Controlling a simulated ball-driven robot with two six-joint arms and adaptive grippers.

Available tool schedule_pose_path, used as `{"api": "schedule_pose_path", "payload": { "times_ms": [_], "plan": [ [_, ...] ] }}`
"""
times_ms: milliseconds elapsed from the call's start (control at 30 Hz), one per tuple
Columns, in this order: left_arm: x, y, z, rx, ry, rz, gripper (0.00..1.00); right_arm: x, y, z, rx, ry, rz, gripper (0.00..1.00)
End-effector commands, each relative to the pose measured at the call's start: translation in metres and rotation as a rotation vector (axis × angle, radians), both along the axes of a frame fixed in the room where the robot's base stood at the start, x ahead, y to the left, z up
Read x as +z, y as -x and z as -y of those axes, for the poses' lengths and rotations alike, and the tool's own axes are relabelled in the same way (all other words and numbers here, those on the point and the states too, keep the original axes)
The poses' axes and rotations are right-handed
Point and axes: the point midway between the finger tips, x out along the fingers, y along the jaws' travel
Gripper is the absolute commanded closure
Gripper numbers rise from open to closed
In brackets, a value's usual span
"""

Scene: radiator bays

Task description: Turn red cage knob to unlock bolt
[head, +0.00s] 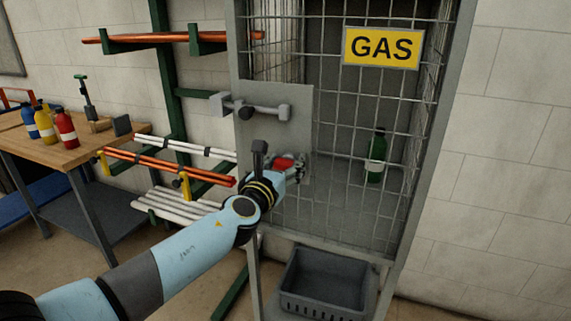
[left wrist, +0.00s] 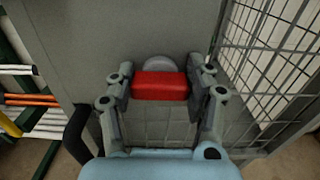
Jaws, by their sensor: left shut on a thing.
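The red knob (left wrist: 160,86) sits on the grey lock plate of the cage door, in front of a round grey base. Its red bar lies level in the left wrist view. In the head view a bit of the red knob (head: 284,163) shows past my left gripper (head: 294,170). My left gripper (left wrist: 160,92) is shut on the knob, one finger at each end of the bar. The grey bolt (head: 262,111) lies level across the plate above the knob, with a block at its left end. My right gripper is not in view.
The wire cage (head: 340,120) carries a yellow GAS sign (head: 382,47) and holds a green bottle (head: 376,156). A grey crate (head: 323,284) stands below. A pipe rack (head: 172,90) and a wooden workbench (head: 60,150) with small bottles stand left.

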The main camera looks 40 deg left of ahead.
Motion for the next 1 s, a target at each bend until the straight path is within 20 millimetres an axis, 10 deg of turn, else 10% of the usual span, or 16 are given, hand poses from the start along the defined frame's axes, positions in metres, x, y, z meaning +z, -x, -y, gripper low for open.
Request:
{"api": "schedule_pose_path", "payload": {
  "times_ms": [1000],
  "plan": [
    [-0.003,0.001,-0.003,-0.001,0.704,0.17,0.8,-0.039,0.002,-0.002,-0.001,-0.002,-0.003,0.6]
  ]
}}
